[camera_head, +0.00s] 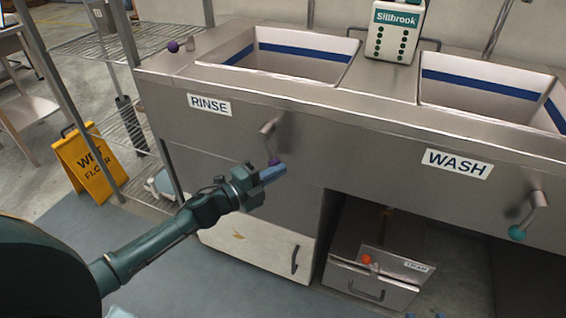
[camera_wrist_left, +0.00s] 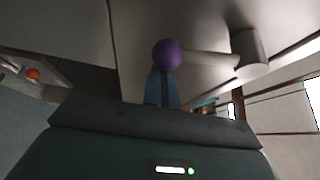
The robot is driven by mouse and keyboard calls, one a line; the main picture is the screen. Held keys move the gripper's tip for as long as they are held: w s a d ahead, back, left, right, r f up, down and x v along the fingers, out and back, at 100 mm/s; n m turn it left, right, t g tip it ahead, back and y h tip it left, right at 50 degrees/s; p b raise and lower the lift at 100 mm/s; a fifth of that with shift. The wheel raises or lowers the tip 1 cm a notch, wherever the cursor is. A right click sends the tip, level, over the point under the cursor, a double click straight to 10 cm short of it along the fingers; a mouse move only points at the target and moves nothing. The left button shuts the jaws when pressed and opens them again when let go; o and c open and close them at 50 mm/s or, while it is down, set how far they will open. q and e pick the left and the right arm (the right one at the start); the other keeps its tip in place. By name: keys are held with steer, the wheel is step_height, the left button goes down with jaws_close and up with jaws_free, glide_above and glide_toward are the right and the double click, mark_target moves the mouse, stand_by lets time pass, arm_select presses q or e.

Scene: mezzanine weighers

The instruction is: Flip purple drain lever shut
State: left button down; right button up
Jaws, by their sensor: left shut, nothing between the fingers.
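The purple drain lever (camera_head: 267,129) is on the steel sink front below and right of the RINSE label. Its metal arm hangs down from the pivot, with a purple knob (camera_head: 274,161) at the lower end. My left gripper (camera_head: 273,174) is shut and empty, its blue fingertips right at the knob. In the left wrist view the knob (camera_wrist_left: 167,54) sits just beyond the shut fingertips (camera_wrist_left: 162,84), and the lever arm runs right to its pivot. I cannot tell whether the fingers touch the knob.
A second lever with a teal knob (camera_head: 517,232) hangs below the WASH label. Another purple ball (camera_head: 173,46) stands on the counter's left end. Below are a cabinet door (camera_head: 250,240) and a steel box with an orange knob (camera_head: 366,259). A yellow wet-floor sign (camera_head: 88,165) stands left.

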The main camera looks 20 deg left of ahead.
arm_select(q)
steer(key=a+m+p, duration=0.1)
steer(key=a+m+g+y+p, duration=0.1)
steer(key=shift+a+f+m, duration=0.3)
steer(key=shift+f+m, duration=0.1)
arm_select(e)
steer(key=shift+s+d+r+m, duration=0.15)
steer(key=shift+r+m, duration=0.1)
steer(key=shift+r, duration=0.35)
steer(key=shift+d+r+m, duration=0.15)
steer(key=shift+r+m, duration=0.1)
steer(key=shift+r, duration=0.3)
